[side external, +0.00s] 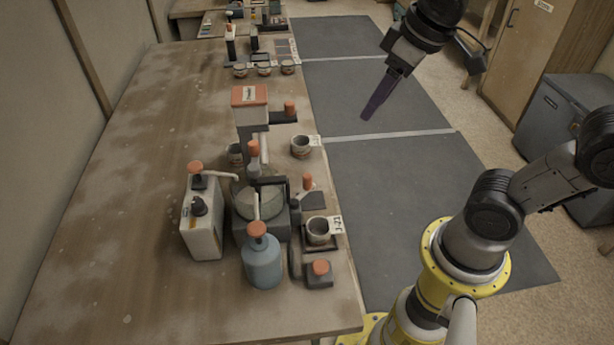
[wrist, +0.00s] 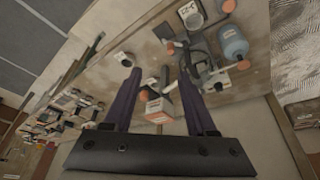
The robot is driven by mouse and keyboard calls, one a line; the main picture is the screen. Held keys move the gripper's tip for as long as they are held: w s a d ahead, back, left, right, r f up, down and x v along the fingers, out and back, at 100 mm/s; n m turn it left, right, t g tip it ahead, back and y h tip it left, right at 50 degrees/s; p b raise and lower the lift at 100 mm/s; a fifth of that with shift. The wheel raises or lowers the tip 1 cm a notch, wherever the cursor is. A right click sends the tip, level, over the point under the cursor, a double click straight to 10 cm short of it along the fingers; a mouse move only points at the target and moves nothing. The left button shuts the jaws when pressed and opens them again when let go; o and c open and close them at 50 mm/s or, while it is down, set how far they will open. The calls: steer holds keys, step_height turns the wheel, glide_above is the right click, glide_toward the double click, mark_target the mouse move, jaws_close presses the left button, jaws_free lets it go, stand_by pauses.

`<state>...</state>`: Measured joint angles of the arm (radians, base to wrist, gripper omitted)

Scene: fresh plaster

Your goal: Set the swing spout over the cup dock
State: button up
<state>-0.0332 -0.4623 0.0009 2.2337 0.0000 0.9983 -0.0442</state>
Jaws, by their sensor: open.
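A dark square dock (side external: 321,248) right of the machine holds a grey labelled cup (side external: 318,230). My gripper (side external: 364,118) is open and empty, high up right of the table and apart from everything. In the wrist view its two purple fingers (wrist: 159,74) stand apart, with the machine's orange top (wrist: 158,112) beyond them.
A blue bottle (side external: 263,263) and a white canister (side external: 202,222) crowd the machine's front and left. Another labelled cup (side external: 301,146) stands behind the dock. A small orange-knobbed block (side external: 319,272) is in front of it. The table's left side is clear.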

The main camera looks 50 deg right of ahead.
steer(key=w+a+f+g, duration=0.2)
steer(key=w+f, duration=0.1)
steer(key=w, duration=0.5)
steer(key=n+g, duration=0.1)
steer(key=g, duration=0.1)
glide_toward(307, 176)
step_height(307, 176, down, 10)
steer(key=shift+w+f, duration=0.1)
steer(key=shift+f, duration=0.15)
jaws_close()
steer(key=shift+r, duration=0.1)
stand_by(0.9)
